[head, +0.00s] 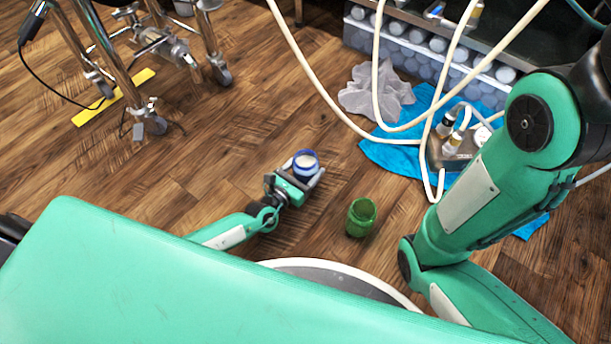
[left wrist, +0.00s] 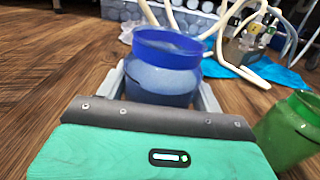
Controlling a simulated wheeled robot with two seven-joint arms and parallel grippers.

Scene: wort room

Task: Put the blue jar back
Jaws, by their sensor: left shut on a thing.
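The blue jar (head: 306,163) has a blue rim and a pale inside. My left gripper (head: 299,178) is shut on it, low over the wooden floor. In the left wrist view the jar (left wrist: 166,68) stands upright between the two fingers (left wrist: 160,88). I cannot tell whether its base touches the floor. A green jar (head: 361,217) stands to the right of my left gripper, apart from it; it also shows at the right edge of the left wrist view (left wrist: 292,130). My right arm comes in at the right of the head view, but its gripper is not visible.
Cream hoses (head: 300,62) loop down to a metal fitting (head: 458,146) on a blue cloth (head: 392,158). A crumpled grey cloth (head: 376,92) lies near a clear bin (head: 420,58). A wheeled metal stand (head: 160,45) and yellow strip (head: 112,97) are at upper left. Floor between is clear.

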